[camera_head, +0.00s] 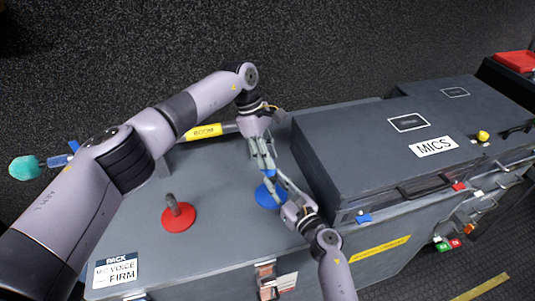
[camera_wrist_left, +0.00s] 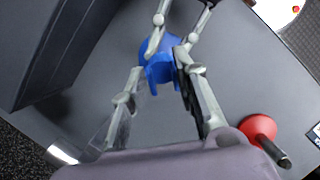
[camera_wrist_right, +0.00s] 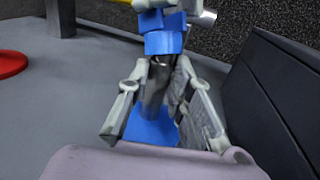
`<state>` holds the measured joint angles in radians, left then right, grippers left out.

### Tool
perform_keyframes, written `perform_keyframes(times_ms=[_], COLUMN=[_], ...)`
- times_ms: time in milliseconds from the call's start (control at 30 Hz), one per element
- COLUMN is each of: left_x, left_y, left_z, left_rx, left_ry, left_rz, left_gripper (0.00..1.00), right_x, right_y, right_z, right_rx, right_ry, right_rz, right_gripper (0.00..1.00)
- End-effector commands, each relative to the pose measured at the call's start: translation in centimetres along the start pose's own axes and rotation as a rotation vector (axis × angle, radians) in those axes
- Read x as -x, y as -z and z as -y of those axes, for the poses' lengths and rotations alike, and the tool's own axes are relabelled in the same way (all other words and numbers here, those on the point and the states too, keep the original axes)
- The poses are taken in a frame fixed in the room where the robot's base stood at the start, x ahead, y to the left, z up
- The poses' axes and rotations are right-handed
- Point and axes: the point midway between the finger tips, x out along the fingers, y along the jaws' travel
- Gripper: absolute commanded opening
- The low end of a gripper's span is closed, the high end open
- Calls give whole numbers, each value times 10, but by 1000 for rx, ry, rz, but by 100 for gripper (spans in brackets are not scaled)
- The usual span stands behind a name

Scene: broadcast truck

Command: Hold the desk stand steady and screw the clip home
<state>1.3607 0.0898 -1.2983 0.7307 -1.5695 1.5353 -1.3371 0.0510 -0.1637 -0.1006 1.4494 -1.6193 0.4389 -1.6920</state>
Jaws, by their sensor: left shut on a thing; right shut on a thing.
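The blue desk stand's round base (camera_head: 268,197) sits on the grey case top in the head view. In the right wrist view its base (camera_wrist_right: 150,130) and metal stem (camera_wrist_right: 155,88) stand upright, with the blue clip (camera_wrist_right: 163,38) at the stem's top. My right gripper (camera_head: 279,178) is shut on the stem, below the clip. My left gripper (camera_head: 268,172) comes from above and is shut on the clip, which shows between its fingers in the left wrist view (camera_wrist_left: 160,68). The fingers partly hide the joint between clip and stem, so I cannot tell how far it is screwed.
A red stand (camera_head: 178,218) with a short post is at left. The MICS case (camera_head: 350,150) stands close on the right. A yellow-labelled boom (camera_head: 203,132) lies behind. A PACK card (camera_head: 116,270) is at the front left. The case top between is clear.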

Motion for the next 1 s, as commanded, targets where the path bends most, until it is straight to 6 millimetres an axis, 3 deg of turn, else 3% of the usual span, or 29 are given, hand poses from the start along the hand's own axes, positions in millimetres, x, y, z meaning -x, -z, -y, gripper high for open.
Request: perform_keyframes(times_ms=[267,600,833,867,1000], left_x=[-2,36,38,38,38], left_y=[1,1,0,0,0], left_z=[1,0,1,1,0], left_rx=[1,1,1,0,0], left_ry=[5,3,3,3,3], left_rz=[-1,-1,0,0,0], left_gripper=[13,13,13,13,13], right_x=[-1,0,0,0,0], right_y=[-1,-1,-1,-1,-1], right_z=[-2,-1,-1,-1,-1], right_rx=[0,0,0,0,0], right_ry=[-4,-3,-2,-2,-2], right_rz=[4,3,3,3,2], right_gripper=[0,0,0,21,30])
